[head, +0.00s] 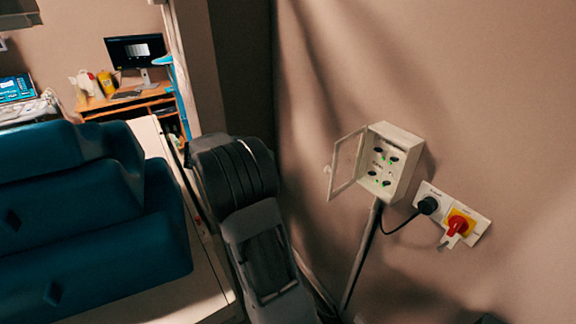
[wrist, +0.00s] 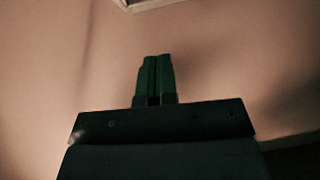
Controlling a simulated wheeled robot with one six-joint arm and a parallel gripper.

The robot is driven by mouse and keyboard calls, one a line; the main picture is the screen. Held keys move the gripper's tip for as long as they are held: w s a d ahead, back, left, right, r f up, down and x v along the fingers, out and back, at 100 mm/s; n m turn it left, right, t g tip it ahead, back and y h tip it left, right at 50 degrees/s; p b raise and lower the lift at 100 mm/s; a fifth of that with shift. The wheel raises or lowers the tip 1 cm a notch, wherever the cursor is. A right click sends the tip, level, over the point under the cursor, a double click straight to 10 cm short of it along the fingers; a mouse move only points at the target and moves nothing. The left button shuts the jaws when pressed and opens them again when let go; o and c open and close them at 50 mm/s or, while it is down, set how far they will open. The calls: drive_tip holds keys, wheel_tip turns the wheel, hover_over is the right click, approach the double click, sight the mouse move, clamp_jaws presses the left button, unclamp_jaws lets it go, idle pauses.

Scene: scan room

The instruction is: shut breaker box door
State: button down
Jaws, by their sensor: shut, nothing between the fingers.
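The breaker box (head: 403,165) is a small pale box on the wall in the head view, with several dark round knobs and green lights on its front. Its door (head: 347,163) is a pale frame with a see-through pane. It stands open, swung out to the left of the box. My gripper (wrist: 155,62) shows in the wrist view, its two dark fingers closed together and empty. A pale edge (wrist: 147,5) at the top of that view lies beyond the fingertips, apart from them; it looks like part of the box or door. I cannot make out the gripper in the head view.
A wall plate carries a black plug (head: 428,205) with a cable and a red-and-yellow switch (head: 459,224), right of and below the box. Conduit (head: 362,255) runs down below it. A teal padded couch (head: 90,215) fills the left. A desk with a monitor (head: 135,50) stands behind.

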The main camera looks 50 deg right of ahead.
drive_tip(key=shift+s+d+f+b, duration=0.6)
drive_tip(key=shift+s+b, duration=0.3)
drive_tip(key=shift+b, duration=1.95)
drive_tip(key=p, duration=0.2)
approach(343, 163)
drive_tip(key=shift+s+d+f, duration=0.75)
drive_tip(key=shift+s+d, duration=0.25)
drive_tip(key=shift+d, duration=0.1)
